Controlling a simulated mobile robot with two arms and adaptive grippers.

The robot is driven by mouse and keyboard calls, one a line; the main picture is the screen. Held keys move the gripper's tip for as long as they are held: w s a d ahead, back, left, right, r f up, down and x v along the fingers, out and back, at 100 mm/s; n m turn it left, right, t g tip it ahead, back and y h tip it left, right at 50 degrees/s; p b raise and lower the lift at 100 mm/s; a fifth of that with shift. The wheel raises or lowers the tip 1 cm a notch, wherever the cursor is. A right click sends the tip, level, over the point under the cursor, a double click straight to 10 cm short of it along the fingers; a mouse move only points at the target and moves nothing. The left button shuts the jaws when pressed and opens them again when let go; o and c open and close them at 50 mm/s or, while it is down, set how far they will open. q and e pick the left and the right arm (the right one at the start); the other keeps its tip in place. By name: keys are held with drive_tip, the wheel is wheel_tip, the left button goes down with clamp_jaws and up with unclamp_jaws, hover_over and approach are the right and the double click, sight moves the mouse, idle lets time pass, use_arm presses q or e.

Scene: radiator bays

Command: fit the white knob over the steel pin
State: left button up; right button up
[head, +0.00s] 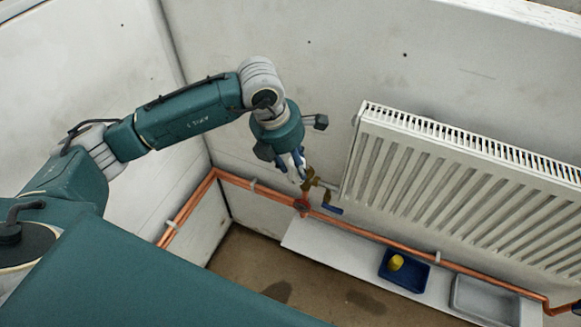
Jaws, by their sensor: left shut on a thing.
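My left gripper (291,165) comes down from the left arm beside the radiator's left end. It is shut on a small white thing, which I take to be the white knob (299,169); the fingers cover much of it. The gripper is tilted, with its tips just above and left of the brass valve (313,181). I cannot make out the steel pin apart from the valve, nor tell whether the knob touches it. My right gripper is not in view.
A white radiator (455,190) hangs on the wall. Copper pipes (380,241) run along the wall below. A blue lever (333,210) sits under the valve. A pale shelf (330,250) holds a blue tray (413,283) with a yellow piece (397,262), and a grey tray (487,297).

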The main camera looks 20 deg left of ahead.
use_arm(q)
drive_tip(key=w+f, duration=0.1)
drive_tip(key=w, duration=0.1)
drive_tip(key=w+b, duration=0.1)
drive_tip(key=w, duration=0.2)
drive_tip(key=w+f+b, duration=0.1)
drive_tip(key=w, duration=0.2)
drive_tip(key=shift+d+f, duration=0.25)
drive_tip(key=shift+f, duration=0.1)
drive_tip(key=shift+f+b, duration=0.55)
drive_tip(key=shift+r, duration=0.1)
drive_tip(key=shift+s, duration=0.1)
drive_tip(key=shift+f+b, duration=0.3)
drive_tip(key=shift+b, duration=0.1)
drive_tip(key=shift+f+b, duration=0.25)
drive_tip(key=shift+b, duration=0.05)
